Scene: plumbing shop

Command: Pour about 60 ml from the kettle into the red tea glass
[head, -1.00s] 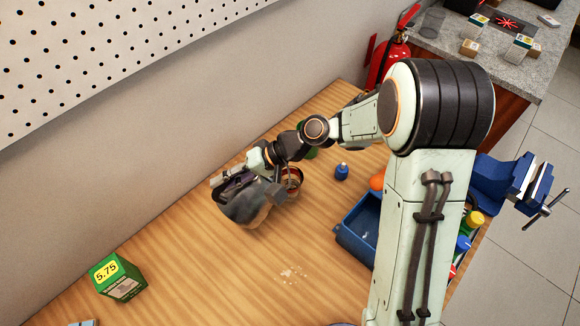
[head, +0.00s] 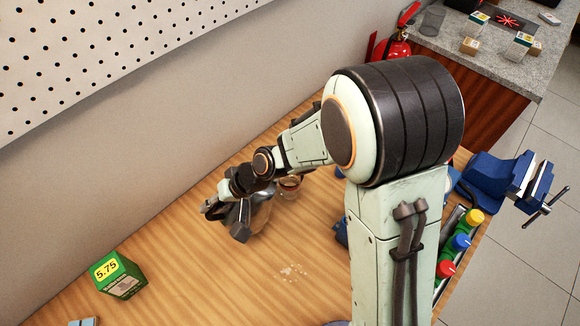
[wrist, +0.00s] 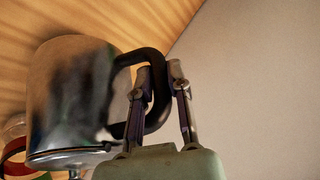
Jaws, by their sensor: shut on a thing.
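The steel kettle (head: 261,213) is held off to the left of my arm, partly hidden by my gripper (head: 240,214) in the head view. In the wrist view, my gripper (wrist: 160,76) is shut on the kettle's black handle (wrist: 156,112), one finger on each side of it. The shiny kettle body (wrist: 75,95) is left of the fingers. The tea glass (head: 289,188), clear with a reddish-brown band, is close by the kettle's right side in the head view. Its red band (wrist: 12,148) shows at the wrist view's left edge. The spout and any stream are not clear to see.
A green box marked 5.75 (head: 119,276) stands at the front left. Pale spots (head: 293,272) mark the open wood in the middle. The pegboard wall (head: 100,60) is behind the kettle. Colored-capped bottles (head: 461,241) and a blue vise (head: 505,175) are at the right.

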